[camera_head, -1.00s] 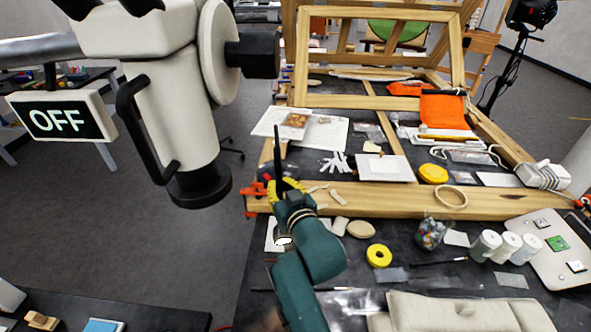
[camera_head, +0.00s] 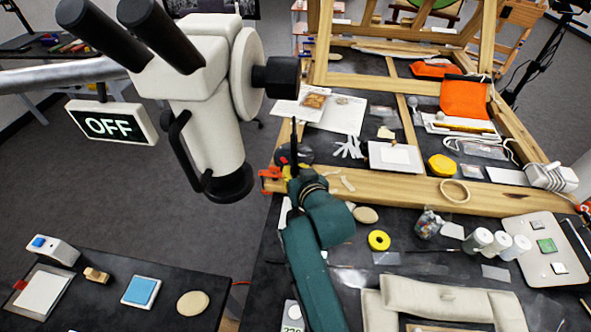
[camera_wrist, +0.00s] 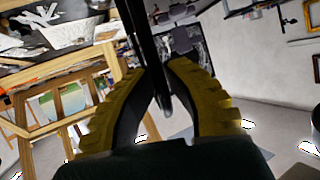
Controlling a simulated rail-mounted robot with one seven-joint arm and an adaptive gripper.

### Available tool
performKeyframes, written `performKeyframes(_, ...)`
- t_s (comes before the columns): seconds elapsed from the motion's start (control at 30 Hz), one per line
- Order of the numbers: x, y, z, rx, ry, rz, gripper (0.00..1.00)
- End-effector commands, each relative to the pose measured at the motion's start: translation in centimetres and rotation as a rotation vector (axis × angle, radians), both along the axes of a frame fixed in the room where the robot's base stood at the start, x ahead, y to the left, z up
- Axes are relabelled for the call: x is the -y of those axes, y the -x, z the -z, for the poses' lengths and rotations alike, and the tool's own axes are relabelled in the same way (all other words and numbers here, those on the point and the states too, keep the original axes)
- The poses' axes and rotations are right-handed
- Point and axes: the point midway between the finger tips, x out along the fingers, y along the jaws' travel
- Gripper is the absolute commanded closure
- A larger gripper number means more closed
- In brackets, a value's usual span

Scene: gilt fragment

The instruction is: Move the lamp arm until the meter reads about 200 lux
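My gripper (camera_head: 293,160) is near the left end of the wooden frame's front rail. In the wrist view its yellow-and-black fingers (camera_wrist: 160,85) close around a thin dark rod (camera_wrist: 143,25). The rod also stands nearly upright above the gripper in the head view (camera_head: 294,132). I cannot tell for sure that it is the lamp arm. A dark round part (camera_head: 303,153) shows just behind the gripper; it may be the lamp head. A pale meter (camera_head: 291,312) sits at the bottom edge, partly hidden by my arm and cut off. Its digits look like 220.
The wooden frame (camera_head: 400,190) lies across the dark table. A cushion (camera_head: 440,298), jars (camera_head: 477,241) and yellow tape (camera_head: 379,240) crowd the near right. A side table (camera_head: 170,270) stands lower left.

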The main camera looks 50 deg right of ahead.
Motion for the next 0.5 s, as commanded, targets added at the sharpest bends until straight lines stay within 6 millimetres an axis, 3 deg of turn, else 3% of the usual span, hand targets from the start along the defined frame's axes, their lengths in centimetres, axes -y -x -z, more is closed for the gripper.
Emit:
performKeyframes(0.03,0.01,-0.03,-0.21,0.003,0.002,0.0,0.77)
performKeyframes(0.13,0.01,-0.01,-0.12,0.002,0.001,0.0,0.59)
performKeyframes(0.5,-0.38,0.54,-0.17,-0.002,-0.001,0.001,0.59)
